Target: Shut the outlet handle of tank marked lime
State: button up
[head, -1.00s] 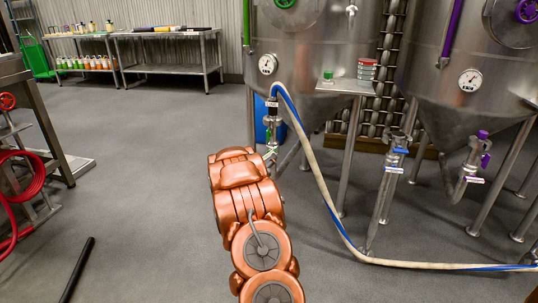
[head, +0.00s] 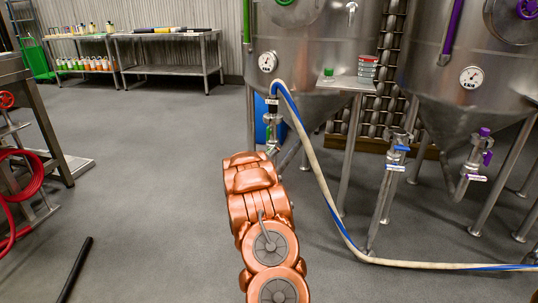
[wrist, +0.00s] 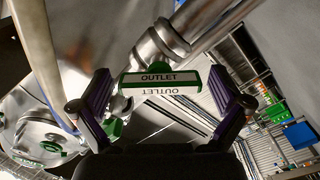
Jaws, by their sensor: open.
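The outlet handle (wrist: 160,80) shows in the wrist view as a green bar with a white label reading OUTLET. It lies crosswise between the two purple fingers of my gripper (wrist: 156,108), which is open. I see no clear contact. A steel pipe (wrist: 160,42) runs behind the handle. In the head view, the tank with green trim (head: 315,60) stands at the centre back. Its outlet valve (head: 272,125) hangs below a small label too small to read surely. My copper arm reaches up to it and hides the gripper and most of the handle there.
A pale hose with a blue stripe (head: 318,175) drops beside the valve and runs right along the floor. A small shelf (head: 345,83) stands on a post. Left floor is mostly clear.

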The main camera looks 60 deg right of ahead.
jog(key=c, duration=1.1)
jog(key=m+p, duration=0.2)
jog(key=m, duration=0.2)
jog(key=shift+m+p, duration=0.45)
jog(key=shift+m, duration=1.95)
jog(key=o, duration=1.1)
